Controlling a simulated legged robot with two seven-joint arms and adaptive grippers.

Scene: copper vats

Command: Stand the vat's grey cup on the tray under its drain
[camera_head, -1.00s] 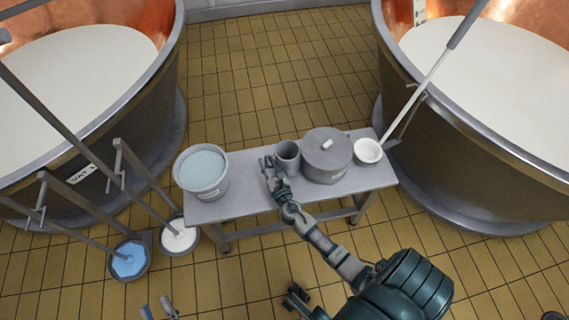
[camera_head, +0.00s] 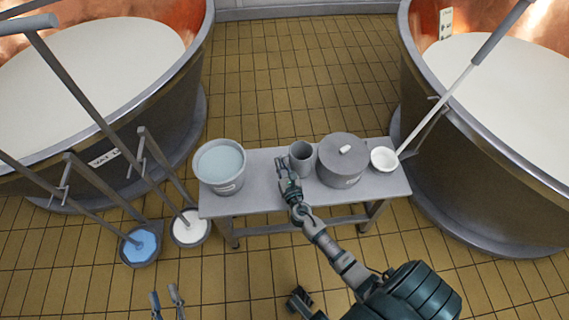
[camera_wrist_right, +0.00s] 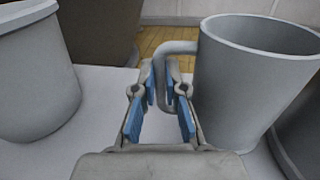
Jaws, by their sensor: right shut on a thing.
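The grey cup (camera_head: 302,158) stands upright on the table between a pail and a lidded pot. In the right wrist view the cup (camera_wrist_right: 250,85) fills the right side, its handle (camera_wrist_right: 168,80) toward the gripper. My right gripper (camera_head: 283,165) is at the cup's left side; in the wrist view its blue-padded fingers (camera_wrist_right: 162,100) are shut on the handle. My left gripper (camera_head: 168,298) is at the bottom edge, low over the floor, its fingers apart and empty. Large copper vats stand at left (camera_head: 150,130) and right (camera_head: 440,130). I cannot make out a tray under a drain.
The grey table (camera_head: 262,200) carries a pail of pale liquid (camera_head: 220,165), a grey lidded pot (camera_head: 342,165) and a white bowl (camera_head: 383,159). Buckets of blue (camera_head: 141,246) and white (camera_head: 190,228) stand on the floor with poles.

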